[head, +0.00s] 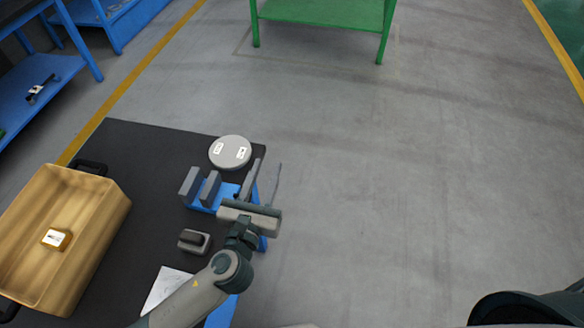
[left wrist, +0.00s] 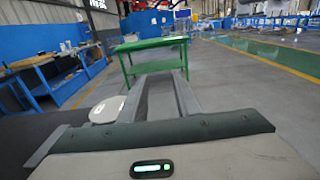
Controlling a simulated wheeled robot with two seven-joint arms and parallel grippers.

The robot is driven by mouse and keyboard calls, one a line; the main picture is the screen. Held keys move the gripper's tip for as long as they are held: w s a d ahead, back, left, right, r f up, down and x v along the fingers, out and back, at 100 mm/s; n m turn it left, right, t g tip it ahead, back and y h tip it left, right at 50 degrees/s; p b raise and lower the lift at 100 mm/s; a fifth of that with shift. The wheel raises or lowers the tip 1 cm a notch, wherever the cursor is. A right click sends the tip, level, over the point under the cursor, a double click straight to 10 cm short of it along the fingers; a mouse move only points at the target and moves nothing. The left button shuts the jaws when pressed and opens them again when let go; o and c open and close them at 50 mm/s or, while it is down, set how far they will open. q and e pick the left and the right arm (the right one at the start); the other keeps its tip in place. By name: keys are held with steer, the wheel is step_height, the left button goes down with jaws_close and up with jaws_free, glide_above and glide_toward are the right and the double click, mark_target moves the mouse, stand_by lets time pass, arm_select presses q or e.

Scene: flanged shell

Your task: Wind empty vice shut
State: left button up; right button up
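The vice has a blue body (head: 226,193) and two upright grey jaws (head: 210,188), and it sits near the right edge of the dark table. The jaws stand apart with a narrow gap, and nothing shows between them. My left gripper (head: 266,172) is just right of the vice, its two grey fingers spread and pointing away past the table edge. In the left wrist view the fingers (left wrist: 160,78) are apart with nothing seen held between them. The vice's handle cannot be made out; the gripper covers that side. My right gripper is not in view.
A round light-grey disc (head: 230,151) lies behind the vice. A small grey block with a dark top (head: 194,241) lies in front. A tan bin (head: 112,215) holding a small labelled part (head: 57,239) stands at left. A white sheet (head: 166,286) lies near the front.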

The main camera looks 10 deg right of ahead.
arm_select(q)
steer(key=s+d+r, duration=0.3)
steer(key=d+r, duration=0.1)
steer(key=d, duration=0.1)
steer(key=shift+d, duration=0.4)
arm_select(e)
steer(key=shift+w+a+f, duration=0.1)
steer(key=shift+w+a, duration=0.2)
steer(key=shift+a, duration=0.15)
